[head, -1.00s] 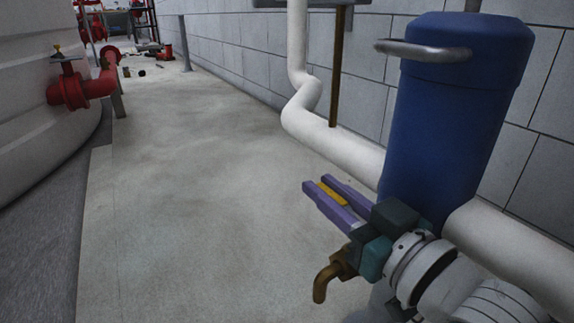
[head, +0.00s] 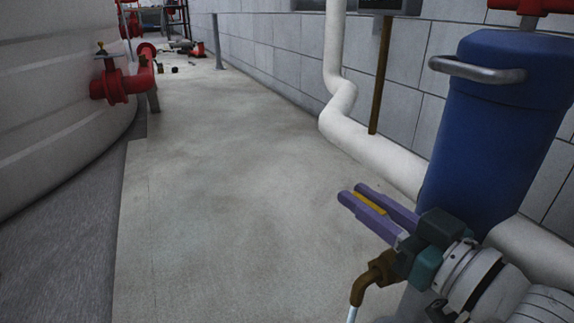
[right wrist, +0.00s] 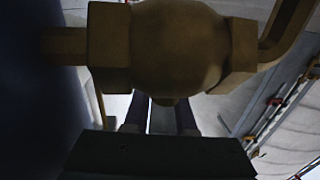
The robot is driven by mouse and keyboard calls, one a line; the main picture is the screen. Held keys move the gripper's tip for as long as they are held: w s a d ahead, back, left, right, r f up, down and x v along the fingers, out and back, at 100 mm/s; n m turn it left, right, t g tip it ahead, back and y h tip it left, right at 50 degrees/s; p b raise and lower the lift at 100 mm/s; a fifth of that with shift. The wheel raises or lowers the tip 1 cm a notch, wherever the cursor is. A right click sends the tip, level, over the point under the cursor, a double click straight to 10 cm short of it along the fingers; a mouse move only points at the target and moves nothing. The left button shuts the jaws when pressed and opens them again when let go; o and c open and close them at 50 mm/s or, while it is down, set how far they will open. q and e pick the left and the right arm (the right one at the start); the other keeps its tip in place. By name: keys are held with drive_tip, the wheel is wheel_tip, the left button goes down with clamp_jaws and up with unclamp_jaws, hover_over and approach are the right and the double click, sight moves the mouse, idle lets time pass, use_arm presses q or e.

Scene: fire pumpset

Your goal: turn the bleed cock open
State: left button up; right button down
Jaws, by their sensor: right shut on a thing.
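The bleed cock (head: 382,267) is a brass fitting at the lower right of the head view, low beside the blue cylinder. Its spout points down, and a thin pale stream (head: 351,315) shows below the spout's mouth. My right gripper (head: 354,194), with purple fingers, is shut on the cock's yellow lever (head: 370,203), which lies lengthwise between the fingers. In the right wrist view the cock's brass body (right wrist: 175,48) fills the top, with its spout at right; the dark fingers reach away below it. The lever's root is hidden by the gripper. My left gripper is not in view.
The blue cylinder (head: 500,130) with a grey handle stands close behind my right gripper. A white pipe (head: 375,150) runs along the block wall. A large white tank (head: 50,110) with a red valve (head: 115,85) is at left. The floor (head: 220,200) between is mostly clear.

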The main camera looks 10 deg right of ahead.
drive_tip(key=c, duration=0.7)
unclamp_jaws()
drive_tip(key=shift+c, duration=0.2)
drive_tip(key=shift+s, duration=0.1)
drive_tip(key=shift+s+d+r+p, duration=0.1)
drive_tip(key=shift+s+d+p, duration=0.05)
drive_tip(key=shift+s+p, duration=0.25)
drive_tip(key=p+v, duration=0.4)
drive_tip(key=v, duration=0.5)
